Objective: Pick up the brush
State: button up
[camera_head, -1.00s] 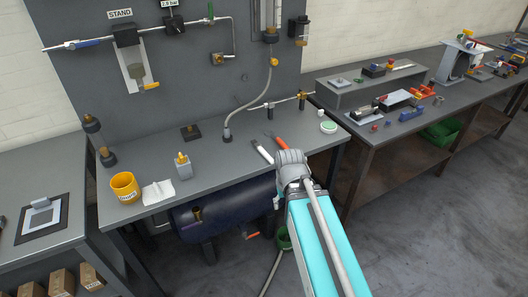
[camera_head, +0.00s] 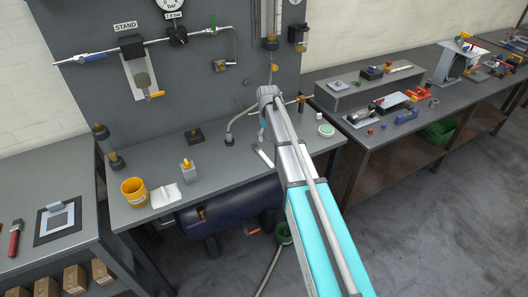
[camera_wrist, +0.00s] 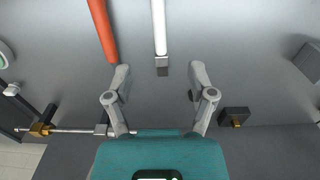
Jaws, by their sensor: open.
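My gripper (camera_head: 262,138) hangs from the arm over the middle of the grey bench. In the wrist view its two fingers (camera_wrist: 160,72) are apart with nothing between them.
A curved hose (camera_head: 231,130) rises near my gripper. A round green-rimmed tin (camera_head: 326,131) sits at right. The bench's middle left is fairly clear.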

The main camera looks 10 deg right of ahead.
jog(key=shift+w+r, duration=0.2)
jog(key=shift+w, duration=0.45)
jog(key=shift+f, duration=0.1)
jog(key=b, duration=0.9)
send_over(267, 158)
notch_tip(267, 158, down, 8)
jog(key=shift+w+f, duration=0.1)
jog(key=shift+f, duration=0.15)
jog(key=shift+f, duration=0.1)
jog(key=shift+f+b, duration=2.4)
jog(key=shift+f, duration=0.1)
grip_shut()
